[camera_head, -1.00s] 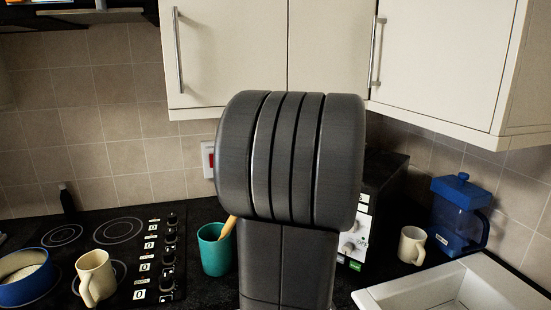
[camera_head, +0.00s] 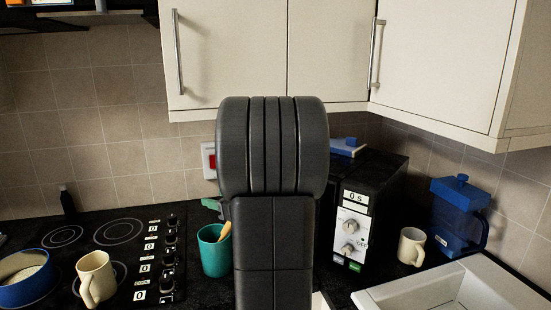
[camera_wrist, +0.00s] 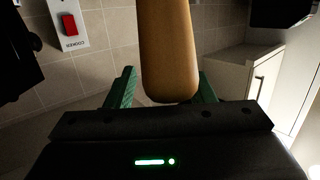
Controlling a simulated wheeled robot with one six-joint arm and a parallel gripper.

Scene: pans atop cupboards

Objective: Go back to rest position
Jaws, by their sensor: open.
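My gripper (camera_wrist: 165,76) is open in the wrist view, its two green fingers apart. A tan, rounded, handle-like piece (camera_wrist: 168,50) shows between the fingers with a gap on each side. Its far end is out of frame, and I cannot tell for sure what it belongs to. In the head view my dark arm stands in the middle and hides most of the gripper. A bit of green (camera_head: 212,203) shows left of the arm, above the teal cup (camera_head: 214,252), which has a wooden utensil (camera_head: 226,230) in it.
Around my arm are a microwave (camera_head: 362,215) with a blue item (camera_head: 347,147) on top, a cream mug (camera_head: 411,246), a blue jug (camera_head: 461,215) and a sink (camera_head: 400,293). The hob (camera_head: 110,225) holds a mug (camera_head: 95,277) and blue pot (camera_head: 28,277). Cupboards (camera_head: 230,55) hang above.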

